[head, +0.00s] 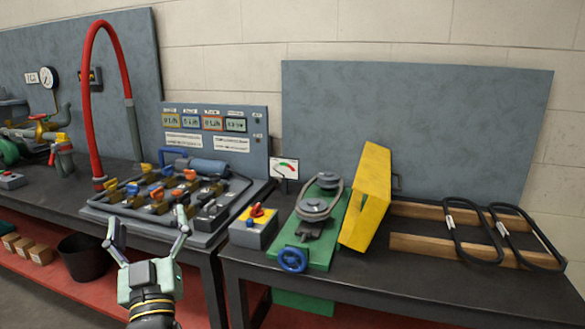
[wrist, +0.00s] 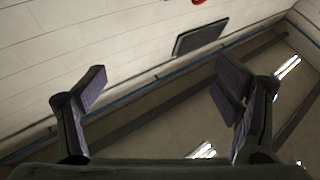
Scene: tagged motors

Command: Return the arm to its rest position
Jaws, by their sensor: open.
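My gripper (head: 146,238) is in the lower left of the head view, with its two fingers spread wide and nothing between them. It shows in front of the left workbench's front edge, pointing up in the picture. In the wrist view, the fingers of my gripper (wrist: 165,95) stand far apart and empty. Beyond them are a pale block wall (wrist: 90,50), the floor and a dark flat panel or mat (wrist: 200,37). The rest of my arm is hidden below the head view.
The left bench holds a board with several valves and motors (head: 165,195) and a red hose (head: 90,100). The right bench holds a green belt-drive machine (head: 320,225), a yellow guard (head: 366,195), a switch box (head: 254,228) and belts on wooden rails (head: 430,245). A black bin (head: 84,257) stands on the red lower shelf.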

